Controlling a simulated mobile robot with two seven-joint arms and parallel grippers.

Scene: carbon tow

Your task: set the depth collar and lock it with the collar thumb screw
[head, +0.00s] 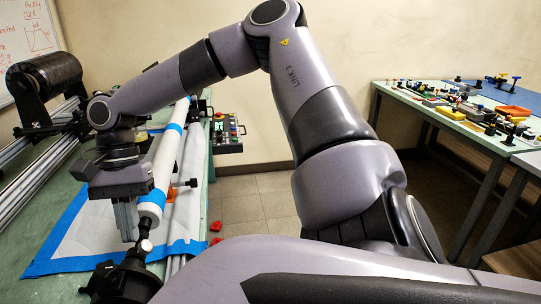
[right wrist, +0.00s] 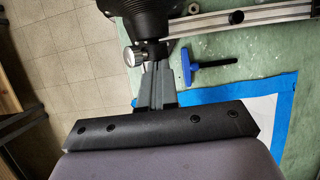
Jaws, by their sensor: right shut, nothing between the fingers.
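My right gripper (head: 127,236) reaches across to the left in the head view and points down, shut and empty. In the right wrist view its grey fingers (right wrist: 156,66) lie together, with their tips against or just in front of a small black collar-like part (right wrist: 153,47); I cannot tell if they touch. A silver round screw head (right wrist: 132,57) sticks out beside that part, just left of the fingertips. It also shows in the head view (head: 146,246), just right of the fingers. The part joins a larger black round body (right wrist: 150,14). My left gripper is not in view.
A white tube with blue bands (head: 165,158) runs back behind the gripper. A blue T-handle key (right wrist: 208,65) and a nut (right wrist: 194,92) lie on the green table near a metal rail (right wrist: 235,19). A blue-edged white sheet (head: 95,235) covers part of the table.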

